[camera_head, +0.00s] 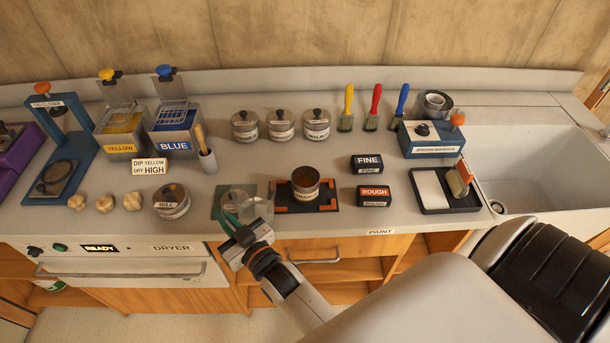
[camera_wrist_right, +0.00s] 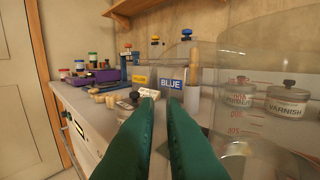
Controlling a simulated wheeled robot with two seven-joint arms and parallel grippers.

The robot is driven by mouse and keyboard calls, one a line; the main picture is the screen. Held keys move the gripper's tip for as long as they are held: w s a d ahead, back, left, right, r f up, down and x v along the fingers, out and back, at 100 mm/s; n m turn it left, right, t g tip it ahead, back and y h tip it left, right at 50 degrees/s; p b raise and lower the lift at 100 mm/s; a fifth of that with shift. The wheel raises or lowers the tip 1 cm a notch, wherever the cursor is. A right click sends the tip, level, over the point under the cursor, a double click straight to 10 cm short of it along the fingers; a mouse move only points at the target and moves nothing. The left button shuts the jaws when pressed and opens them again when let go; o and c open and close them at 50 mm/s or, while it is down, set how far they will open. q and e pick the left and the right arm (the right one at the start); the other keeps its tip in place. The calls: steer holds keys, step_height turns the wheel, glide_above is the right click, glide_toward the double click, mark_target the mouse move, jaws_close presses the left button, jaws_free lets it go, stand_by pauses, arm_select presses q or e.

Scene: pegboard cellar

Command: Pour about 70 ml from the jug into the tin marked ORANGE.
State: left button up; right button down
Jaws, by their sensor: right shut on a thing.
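The clear jug (camera_head: 258,207) is near the counter's front edge, beside the green mat (camera_head: 226,200). My right gripper (camera_head: 236,228) has its green fingers shut at the jug's left side, apparently on its handle. In the right wrist view the jug's clear wall with red graduations (camera_wrist_right: 245,110) fills the right side; I cannot tell its liquid level. An open tin (camera_head: 305,188) with brownish contents stands upright right of the jug, on a dark mat with orange corners (camera_head: 328,200). Its label is too small to read surely. My left gripper is not in view.
Lidded tins (camera_head: 281,124) stand behind. A lidded wax tin (camera_head: 171,202) and wooden knobs (camera_head: 104,203) are at left. FINE (camera_head: 367,164) and ROUGH (camera_head: 374,196) blocks stand right of the open tin. A sink (camera_head: 540,165) is far right.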

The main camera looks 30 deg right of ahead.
mark_target(233, 207)
steer(key=d+r+m, duration=0.2)
steer(key=m, duration=0.1)
steer(key=shift+d+r+m, duration=0.2)
steer(key=shift+m, duration=0.1)
steer(key=d+m, duration=0.1)
steer(key=d+r+m, duration=0.1)
steer(key=d+m, duration=0.1)
steer(key=shift+w+r, duration=0.25)
steer(key=shift+r, duration=0.1)
steer(key=shift+w+d+r+m+t+p, duration=0.1)
steer(key=shift+d+r+m+p, duration=0.3)
steer(key=shift+r+m, duration=0.4)
steer(key=shift+s+d+r+m+t+p, duration=0.1)
steer(key=shift+d+r+m+p, duration=0.15)
steer(key=shift+d+r+m, duration=0.5)
steer(key=shift+w+d+r+m+t+p, duration=0.1)
steer(key=shift+d+r+m+p, duration=0.2)
steer(key=shift+r+m, duration=0.45)
steer(key=shift+d+r, duration=0.25)
steer(key=shift+r, duration=0.3)
steer(key=shift+d+r+m, duration=0.2)
steer(key=shift+r+m, duration=0.1)
steer(key=shift+m, duration=0.1)
steer(key=shift+w+d+r+m, duration=0.1)
steer(key=shift+d+r+m, duration=0.05)
steer(key=shift+d+m, duration=0.15)
steer(key=shift+w+d+r+m+h, duration=0.1)
steer(key=shift+d+r+m+h, duration=0.2)
steer(key=shift+d+r+m, duration=0.35)
